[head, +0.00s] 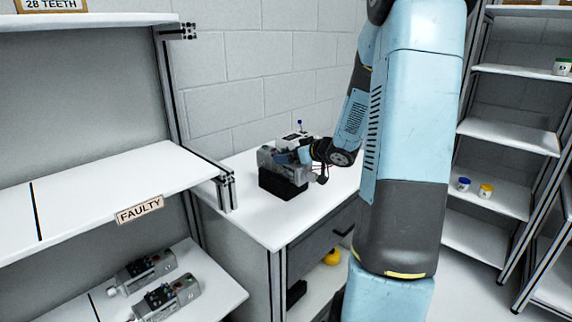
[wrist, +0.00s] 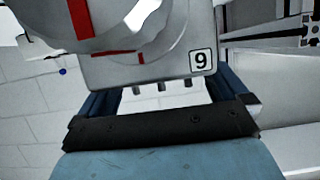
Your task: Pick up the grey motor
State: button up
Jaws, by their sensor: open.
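A grey motor (head: 298,174) sits in a black stand (head: 282,187) on the white worktop. In the wrist view a grey body (wrist: 150,66) with a "9" label and red stripes fills the upper middle, close ahead of my gripper. My gripper (head: 287,157) is at the motor in the head view and partly covers it. In the wrist view my gripper (wrist: 165,95) is open, with one blue finger at each side of the grey body's lower edge. I cannot tell whether the fingers touch it.
More grey motors (head: 171,297) lie on the low left shelf, under a shelf marked "FAULTY" (head: 139,210). A metal shelf post (head: 226,192) stands left of the worktop (head: 262,225). A rack (head: 500,190) with small jars is at right. The worktop's front is clear.

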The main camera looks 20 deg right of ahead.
jog(key=shift+x, duration=1.1)
jog(key=shift+c, duration=0.4)
jog(key=shift+w+d+r, duration=0.1)
jog(key=shift+r, duration=0.05)
grip_shut()
